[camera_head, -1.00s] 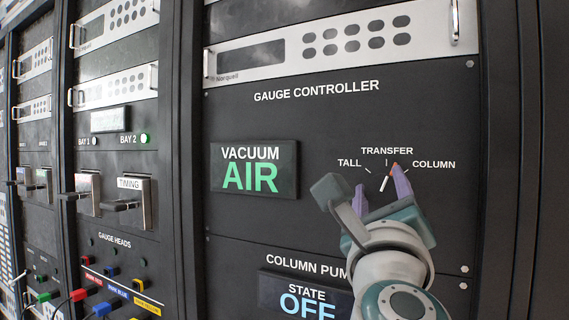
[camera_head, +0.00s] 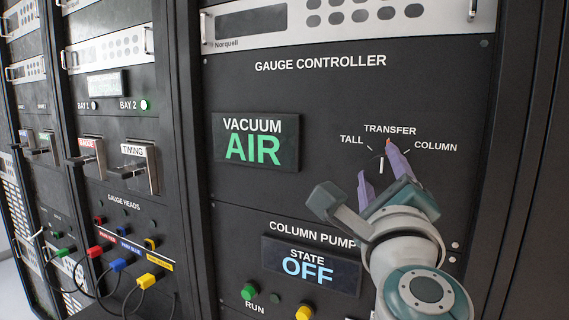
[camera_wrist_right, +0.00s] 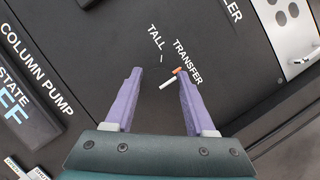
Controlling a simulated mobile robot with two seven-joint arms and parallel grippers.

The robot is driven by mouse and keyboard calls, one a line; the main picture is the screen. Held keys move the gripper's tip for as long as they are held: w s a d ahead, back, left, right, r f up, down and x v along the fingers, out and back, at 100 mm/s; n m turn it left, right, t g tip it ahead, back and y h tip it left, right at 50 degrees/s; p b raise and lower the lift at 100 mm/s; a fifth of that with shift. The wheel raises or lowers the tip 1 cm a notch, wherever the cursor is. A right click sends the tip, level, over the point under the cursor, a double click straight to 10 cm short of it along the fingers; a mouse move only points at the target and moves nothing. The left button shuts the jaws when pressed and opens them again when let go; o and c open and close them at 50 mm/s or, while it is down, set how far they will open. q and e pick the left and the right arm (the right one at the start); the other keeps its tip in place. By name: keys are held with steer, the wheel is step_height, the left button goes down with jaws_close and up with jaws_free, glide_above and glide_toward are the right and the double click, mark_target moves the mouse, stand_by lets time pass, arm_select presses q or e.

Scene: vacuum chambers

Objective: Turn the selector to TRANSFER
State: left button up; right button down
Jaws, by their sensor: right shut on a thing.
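The selector is on the gauge controller panel (camera_head: 235,85), below the labels TALL, TRANSFER and COLUMN. Its white line (camera_head: 381,165) stands nearly upright in the head view, and an orange mark (camera_head: 388,143) is just under the TRANSFER label (camera_head: 390,129). The line and mark also show in the right wrist view, where the white line (camera_wrist_right: 167,83) lies between the fingers. My right gripper (camera_head: 380,172) has its purple fingers on either side of the selector, shut on its dark body, which barely stands out from the black panel. My left gripper is out of view.
The VACUUM AIR display (camera_head: 255,142) is left of the selector. The column pump panel below has a STATE OFF display (camera_head: 310,264), a green button (camera_head: 249,291) and a yellow button (camera_head: 304,312). Handles and coloured cables are on the rack further left.

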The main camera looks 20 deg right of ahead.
steer(key=shift+c, duration=1.3)
jaws_free()
steer(key=b+v, duration=0.4)
steer(key=v, duration=0.6)
